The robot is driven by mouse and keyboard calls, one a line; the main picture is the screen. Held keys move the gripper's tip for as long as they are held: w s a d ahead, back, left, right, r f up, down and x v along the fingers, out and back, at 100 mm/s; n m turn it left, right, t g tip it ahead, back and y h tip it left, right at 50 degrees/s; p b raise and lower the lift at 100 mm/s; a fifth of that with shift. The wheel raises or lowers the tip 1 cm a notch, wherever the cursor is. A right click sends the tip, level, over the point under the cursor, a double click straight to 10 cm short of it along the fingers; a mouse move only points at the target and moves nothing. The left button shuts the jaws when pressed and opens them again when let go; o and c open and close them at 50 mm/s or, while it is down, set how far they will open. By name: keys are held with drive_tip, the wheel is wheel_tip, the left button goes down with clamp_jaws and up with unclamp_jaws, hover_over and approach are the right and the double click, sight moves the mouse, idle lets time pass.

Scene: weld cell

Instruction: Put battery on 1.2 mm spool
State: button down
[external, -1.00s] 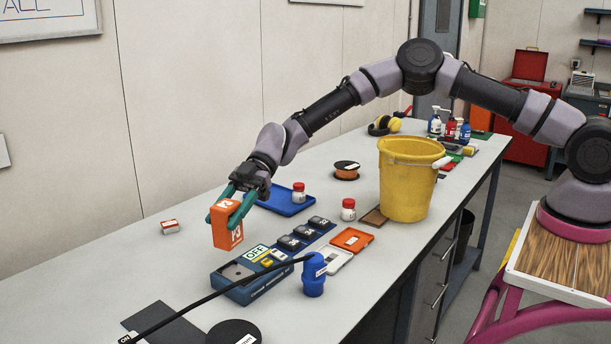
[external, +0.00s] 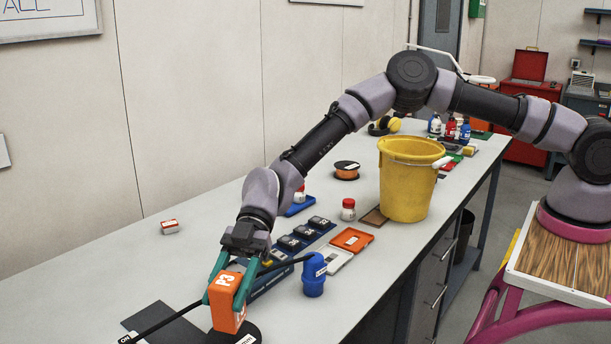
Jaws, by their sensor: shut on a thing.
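The battery is an orange block (external: 226,309) marked "P3". My gripper (external: 223,300) points down with its two green fingers shut on the battery's sides. A black disc-like spool (external: 252,337) lies at the bottom edge of the external view, partly cut off and partly covered by the battery; only the "mm" end of its white label shows. The battery's lower end overlaps the spool in the picture. I cannot tell whether it touches the spool or hangs just above it.
A blue charger (external: 262,284) stands behind my gripper, with a black rod (external: 160,325) nearby. A blue canister (external: 314,275) is to the right. The left of the bench is fairly clear.

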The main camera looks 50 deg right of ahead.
sight(229, 308)
drive_tip(key=shift+f, duration=1.7)
drive_tip(key=shift+f, duration=0.1)
drive_tip(key=shift+c, duration=1.4)
unclamp_jaws()
